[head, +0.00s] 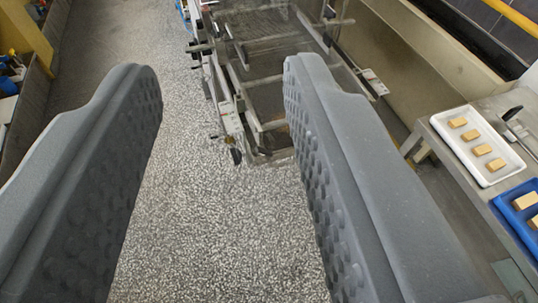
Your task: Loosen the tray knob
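My gripper (218,85) is open, with its two grey dimpled fingers wide apart and nothing between them nearby. Beyond the fingertips stands a metal machine frame (228,95) with rails and a mesh-like top. A small dark knob-like part (236,156) sits at the frame's lower front corner, and another dark part (329,12) is near the top. I cannot tell which one is the tray knob. The right finger hides part of the frame's right side. The gripper is apart from the machine.
At right, a metal table (440,150) bears a white tray (469,160) and a blue tray (508,211) with tan blocks. A beige machine wall (435,50) runs behind it. Speckled floor (215,230) is clear in front. A low bin wall (30,100) edges the left.

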